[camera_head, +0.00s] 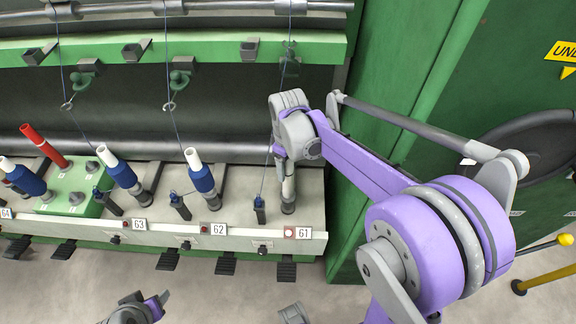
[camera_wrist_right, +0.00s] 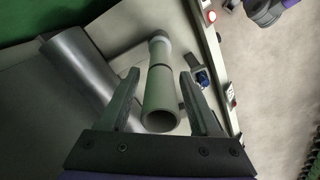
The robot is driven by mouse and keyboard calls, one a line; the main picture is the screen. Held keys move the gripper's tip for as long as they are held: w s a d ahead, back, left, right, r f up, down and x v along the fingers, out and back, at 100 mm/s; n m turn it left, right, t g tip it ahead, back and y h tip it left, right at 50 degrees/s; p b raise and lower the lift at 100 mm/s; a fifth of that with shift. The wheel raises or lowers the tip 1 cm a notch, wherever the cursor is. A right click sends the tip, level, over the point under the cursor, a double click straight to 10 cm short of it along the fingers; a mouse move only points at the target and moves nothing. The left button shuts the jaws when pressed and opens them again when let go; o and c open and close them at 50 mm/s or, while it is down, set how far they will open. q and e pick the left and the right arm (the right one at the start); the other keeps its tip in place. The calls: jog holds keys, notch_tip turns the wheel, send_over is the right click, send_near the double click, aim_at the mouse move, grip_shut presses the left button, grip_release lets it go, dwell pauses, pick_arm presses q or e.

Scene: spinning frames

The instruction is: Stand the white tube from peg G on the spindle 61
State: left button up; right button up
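A pale hollow tube (camera_head: 288,186) stands at spindle 61, behind the label 61 (camera_head: 298,233). In the right wrist view the tube (camera_wrist_right: 160,96) shows its open end towards me and a dark lower end. My right gripper (camera_head: 284,160) is over it from above. In the right wrist view its fingers (camera_wrist_right: 160,73) are apart on either side of the tube, with a visible gap at the left finger. The green peg block (camera_head: 70,208) at the left carries a red tube (camera_head: 44,146) and several bare pegs; no peg letter is readable. Part of my left gripper (camera_head: 138,310) shows at the bottom edge.
Blue-wound tubes stand at spindle 62 (camera_head: 201,178), spindle 63 (camera_head: 122,174) and spindle 64 (camera_head: 28,180). Threads hang from above. A green cabinet wall (camera_head: 350,240) borders spindle 61 on the right.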

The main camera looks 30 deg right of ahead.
jog(key=shift+o, duration=0.4)
notch_tip(320, 180, up, 11)
jog(key=shift+f+p, duration=0.1)
jog(key=shift+p, duration=0.4)
pick_arm(q)
jog(key=shift+w+r, duration=0.1)
jog(key=shift+r, duration=0.45)
